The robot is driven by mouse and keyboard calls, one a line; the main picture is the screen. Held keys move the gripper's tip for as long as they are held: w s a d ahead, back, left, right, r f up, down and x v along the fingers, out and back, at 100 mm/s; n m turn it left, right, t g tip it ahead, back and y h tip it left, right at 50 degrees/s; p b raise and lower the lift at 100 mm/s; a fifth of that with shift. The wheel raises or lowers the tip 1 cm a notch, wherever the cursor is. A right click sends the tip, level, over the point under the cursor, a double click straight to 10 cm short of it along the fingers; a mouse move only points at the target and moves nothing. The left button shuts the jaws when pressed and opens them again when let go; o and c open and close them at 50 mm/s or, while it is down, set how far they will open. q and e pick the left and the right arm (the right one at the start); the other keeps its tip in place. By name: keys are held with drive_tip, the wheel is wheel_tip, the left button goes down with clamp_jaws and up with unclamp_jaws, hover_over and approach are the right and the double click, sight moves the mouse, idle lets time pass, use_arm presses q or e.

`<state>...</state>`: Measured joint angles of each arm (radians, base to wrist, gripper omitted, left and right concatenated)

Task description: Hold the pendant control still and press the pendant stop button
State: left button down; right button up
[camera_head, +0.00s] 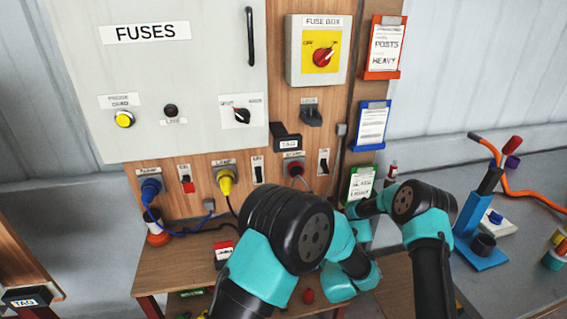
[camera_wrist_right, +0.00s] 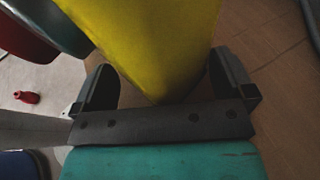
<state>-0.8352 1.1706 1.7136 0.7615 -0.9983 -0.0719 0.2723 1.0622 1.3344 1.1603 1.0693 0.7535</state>
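In the right wrist view a large plain yellow body (camera_wrist_right: 150,40), probably the pendant control, narrows to a corner between the fingers of my right gripper (camera_wrist_right: 165,80). The two fingers stand wide apart, one on each side of it; I cannot tell whether either touches it. No stop button shows on this yellow face. In the head view my arms cover the area in front of the panel, and the pendant cannot be made out. My left gripper is hidden there behind my own arm.
A fuse panel cabinet (camera_head: 180,75) and a fuse box (camera_head: 318,50) stand behind my arms, with plugged cables below. A wooden table (camera_head: 165,270) is under my arms. A blue stand (camera_head: 477,235) is on the grey bench at right. A small red thing (camera_wrist_right: 28,97) lies below.

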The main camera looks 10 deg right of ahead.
drive_tip(key=v, duration=1.2)
